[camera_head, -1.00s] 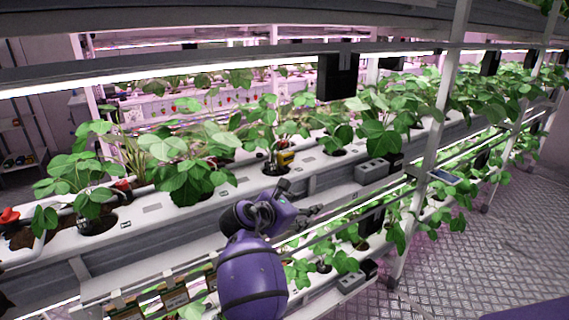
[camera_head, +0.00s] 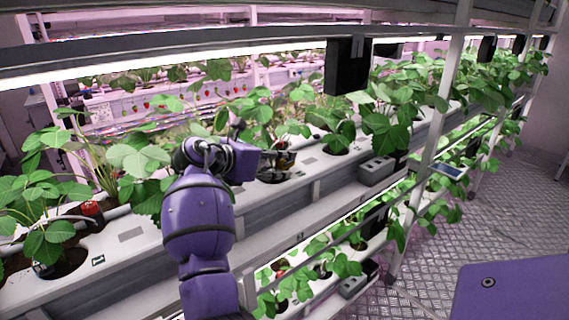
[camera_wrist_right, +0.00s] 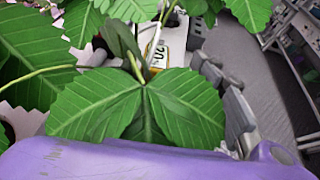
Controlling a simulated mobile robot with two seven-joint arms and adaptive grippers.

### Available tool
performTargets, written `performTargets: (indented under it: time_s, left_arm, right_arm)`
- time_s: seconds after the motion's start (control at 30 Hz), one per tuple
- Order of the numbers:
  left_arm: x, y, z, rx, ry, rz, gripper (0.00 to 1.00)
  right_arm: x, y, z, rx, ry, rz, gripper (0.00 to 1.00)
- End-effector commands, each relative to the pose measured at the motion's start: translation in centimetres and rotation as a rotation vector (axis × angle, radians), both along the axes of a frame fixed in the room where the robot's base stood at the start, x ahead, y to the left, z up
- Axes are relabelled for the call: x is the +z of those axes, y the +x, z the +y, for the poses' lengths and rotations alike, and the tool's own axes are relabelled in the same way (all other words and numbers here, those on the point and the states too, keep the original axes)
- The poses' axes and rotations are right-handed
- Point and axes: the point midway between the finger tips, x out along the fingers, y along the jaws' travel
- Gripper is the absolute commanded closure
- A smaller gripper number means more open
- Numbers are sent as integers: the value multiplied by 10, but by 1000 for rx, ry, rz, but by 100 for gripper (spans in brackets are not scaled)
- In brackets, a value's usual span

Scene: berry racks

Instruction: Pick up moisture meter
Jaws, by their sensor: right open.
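The moisture meter appears to be the small yellow device with black digits (camera_wrist_right: 170,56) in the right wrist view, standing among strawberry leaves and partly covered by them. In the head view it is mostly hidden at the planting hole where my right gripper (camera_head: 279,166) reaches in over the white trough. My right gripper is open, with its grey fingers close beside the meter; contact cannot be made out. Large green leaves (camera_wrist_right: 140,105) hang across the wrist view and hide part of the gripper. My left gripper is not in view.
The white planting trough (camera_head: 130,236) runs across the rack with several strawberry plants. A red-topped item (camera_head: 92,210) stands at left. A grey box (camera_head: 376,170) sits on the trough edge, and a rack post (camera_head: 440,120) rises at right. The metal floor (camera_head: 430,255) is open.

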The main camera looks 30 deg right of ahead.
Motion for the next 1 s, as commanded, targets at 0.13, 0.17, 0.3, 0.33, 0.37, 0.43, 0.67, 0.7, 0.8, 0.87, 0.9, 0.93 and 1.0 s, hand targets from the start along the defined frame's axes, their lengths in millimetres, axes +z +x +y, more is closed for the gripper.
performTargets:
  time_s: [0.13, 0.17, 0.3, 0.33, 0.37, 0.43, 0.67, 0.7, 0.8, 0.87, 0.9, 0.93, 1.0]
  left_arm:
    - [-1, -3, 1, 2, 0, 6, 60]
    - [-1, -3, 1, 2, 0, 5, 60]
    - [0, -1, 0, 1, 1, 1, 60]
    - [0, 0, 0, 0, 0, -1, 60]
    - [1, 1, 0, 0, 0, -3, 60]
    - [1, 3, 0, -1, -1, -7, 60]
    - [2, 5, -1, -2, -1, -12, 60]
    - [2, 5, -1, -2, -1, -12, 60]
    - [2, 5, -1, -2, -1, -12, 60]
    - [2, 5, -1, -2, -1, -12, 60]
    - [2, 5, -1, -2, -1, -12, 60]
    - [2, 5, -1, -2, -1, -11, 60]
    - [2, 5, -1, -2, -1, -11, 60]
  right_arm:
    - [-4, 6, -16, 0, 0, -1, 52]
    - [-5, 7, -21, 0, 1, -1, 52]
    - [-13, 12, -39, 1, 0, 0, 52]
    - [-14, 12, -41, 1, 0, 1, 52]
    - [-15, 13, -43, 2, 0, 0, 52]
    - [-15, 13, -44, 2, 0, 0, 52]
    - [-15, 13, -44, 2, 0, -1, 63]
    - [-15, 13, -44, 2, 0, -1, 69]
    - [-15, 13, -44, 2, 0, -1, 82]
    - [-15, 13, -44, 2, 0, -1, 90]
    - [-15, 13, -44, 2, 0, -1, 95]
    - [-15, 13, -44, 2, 0, -1, 99]
    - [-15, 13, -44, 2, -1, -1, 100]
